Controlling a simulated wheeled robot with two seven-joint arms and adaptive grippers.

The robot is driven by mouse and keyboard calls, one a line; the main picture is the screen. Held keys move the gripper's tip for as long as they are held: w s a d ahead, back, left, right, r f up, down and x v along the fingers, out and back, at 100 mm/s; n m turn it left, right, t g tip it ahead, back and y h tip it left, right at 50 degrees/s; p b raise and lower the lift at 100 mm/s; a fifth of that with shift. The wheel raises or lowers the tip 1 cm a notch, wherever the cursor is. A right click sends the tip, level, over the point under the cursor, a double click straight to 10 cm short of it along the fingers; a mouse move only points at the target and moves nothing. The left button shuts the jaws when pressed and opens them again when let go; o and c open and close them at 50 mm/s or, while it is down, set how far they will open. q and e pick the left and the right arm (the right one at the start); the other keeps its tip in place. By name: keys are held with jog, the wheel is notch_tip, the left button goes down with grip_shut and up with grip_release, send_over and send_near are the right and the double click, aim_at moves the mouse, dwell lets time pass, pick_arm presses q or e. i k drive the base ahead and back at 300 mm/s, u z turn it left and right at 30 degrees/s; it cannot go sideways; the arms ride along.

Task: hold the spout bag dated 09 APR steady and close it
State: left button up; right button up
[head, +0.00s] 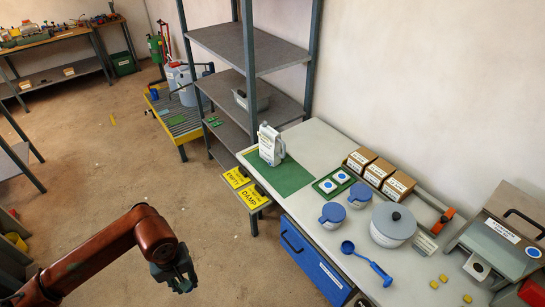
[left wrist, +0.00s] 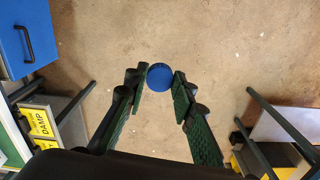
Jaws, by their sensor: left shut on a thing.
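A white spout bag (head: 270,144) stands upright on a green mat (head: 294,178) at the far left end of the long bench. Its date print is too small to read, and I cannot make out the state of its spout. My left gripper (head: 182,279) is over the open floor, in front of the bench and well away from the bag. In the left wrist view its fingers (left wrist: 160,80) are closed on a round blue cap (left wrist: 160,72), held at the fingertips. My right gripper is not in view.
The bench (head: 345,240) also bears blue-lidded tubs (head: 332,214), a large lidded pot (head: 392,224), a blue scoop (head: 368,262) and small boxes (head: 380,171). Yellow signs (head: 253,195) lie by its left end. A grey shelf rack (head: 250,75) stands behind. Floor (head: 150,150) around my gripper is clear.

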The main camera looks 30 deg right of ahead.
aim_at(271, 143)
jog(key=z, duration=0.9)
jog(key=i, duration=0.1)
